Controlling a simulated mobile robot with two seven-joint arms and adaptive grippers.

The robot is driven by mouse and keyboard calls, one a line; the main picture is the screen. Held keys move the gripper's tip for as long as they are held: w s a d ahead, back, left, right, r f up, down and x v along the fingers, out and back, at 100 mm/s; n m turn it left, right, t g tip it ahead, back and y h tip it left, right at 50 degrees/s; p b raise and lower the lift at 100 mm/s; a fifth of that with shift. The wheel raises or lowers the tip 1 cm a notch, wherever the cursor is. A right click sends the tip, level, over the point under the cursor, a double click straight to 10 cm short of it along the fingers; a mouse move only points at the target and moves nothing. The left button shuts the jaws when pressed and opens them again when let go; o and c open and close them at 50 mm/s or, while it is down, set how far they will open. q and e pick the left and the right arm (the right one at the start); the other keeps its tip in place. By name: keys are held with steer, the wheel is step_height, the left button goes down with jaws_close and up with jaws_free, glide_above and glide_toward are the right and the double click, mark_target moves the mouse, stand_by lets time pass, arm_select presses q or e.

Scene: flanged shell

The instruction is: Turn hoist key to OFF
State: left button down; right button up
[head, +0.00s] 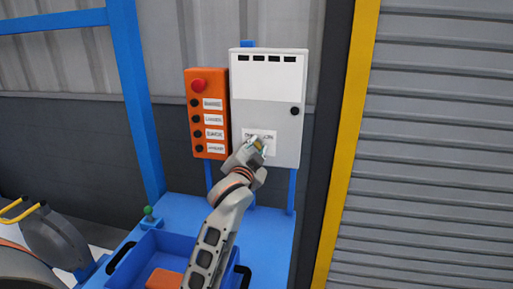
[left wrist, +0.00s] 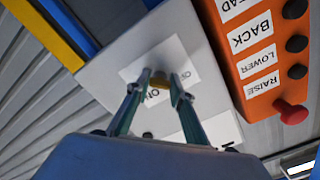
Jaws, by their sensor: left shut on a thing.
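The hoist key (left wrist: 158,82) is a small brass-coloured piece on the front of a white control box (head: 270,90). In the left wrist view it sits between my fingertips, on a white label (left wrist: 185,70) with ON legible and a second word only partly readable. My left gripper (left wrist: 160,88) is shut on the key. In the head view my left gripper (head: 257,147) reaches the lower part of the box and covers most of the key and part of the label. The key's exact angle is hard to tell. My right gripper is not in view.
An orange button panel (head: 207,115) with a red knob (head: 197,85) and several black buttons hangs left of the box. Below is a blue bench (head: 270,225) with a blue tray (head: 175,245). A yellow post (head: 347,150) and a grey shutter (head: 440,150) stand at right.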

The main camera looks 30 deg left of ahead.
arm_select(q)
steer(key=c, duration=1.8)
jaws_free()
steer(key=shift+o, duration=0.2)
steer(key=v, duration=1.2)
